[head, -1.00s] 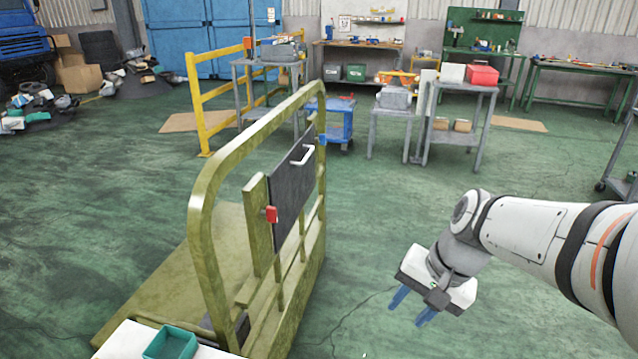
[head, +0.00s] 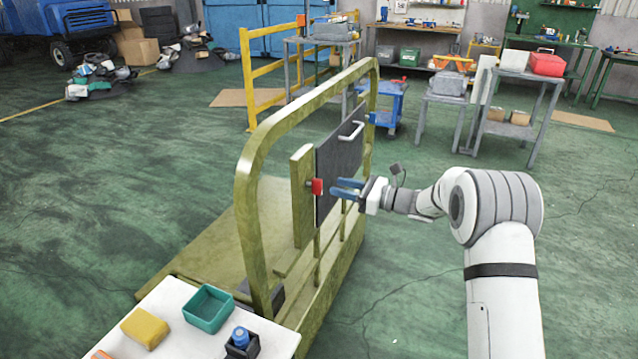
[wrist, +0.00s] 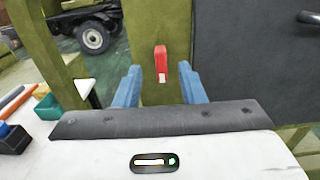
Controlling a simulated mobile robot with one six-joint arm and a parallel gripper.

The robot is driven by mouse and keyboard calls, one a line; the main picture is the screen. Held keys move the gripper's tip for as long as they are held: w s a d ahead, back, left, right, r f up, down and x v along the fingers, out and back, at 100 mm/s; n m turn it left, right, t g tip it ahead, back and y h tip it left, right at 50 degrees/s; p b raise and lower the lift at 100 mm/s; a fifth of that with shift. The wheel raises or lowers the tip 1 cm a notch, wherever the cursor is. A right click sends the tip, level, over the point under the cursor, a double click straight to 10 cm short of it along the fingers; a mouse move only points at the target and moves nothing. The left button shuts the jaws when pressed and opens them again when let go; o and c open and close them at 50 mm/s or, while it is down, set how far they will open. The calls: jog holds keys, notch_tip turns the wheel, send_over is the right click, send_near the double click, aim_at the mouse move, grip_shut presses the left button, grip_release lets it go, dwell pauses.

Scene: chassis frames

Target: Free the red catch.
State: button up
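The red catch (head: 317,187) sits at the left edge of a dark panel (head: 339,160), beside an olive post (head: 303,195) of a cart's upright frame. In the wrist view the catch (wrist: 161,62) hangs upright on the olive post, with a pale lower tip. My gripper (head: 346,189) is level with the catch and just to its right in the head view. Its blue fingers are apart. In the wrist view the gripper (wrist: 160,88) is open, with the catch seen between and beyond the fingertips. I see no contact with the catch.
The panel has a white handle (head: 351,131). The olive cart frame (head: 254,165) arches around the panel. A white table (head: 190,335) at the front left holds a teal bin (head: 208,307), a yellow block (head: 145,328) and a dark holder (head: 242,345).

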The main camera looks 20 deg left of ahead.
aim_at(322, 182)
jog(key=a, duration=0.7)
jog(key=shift+w+a, duration=0.3)
jog(key=shift+w, duration=0.05)
jog(key=shift+c, duration=0.4)
grip_shut()
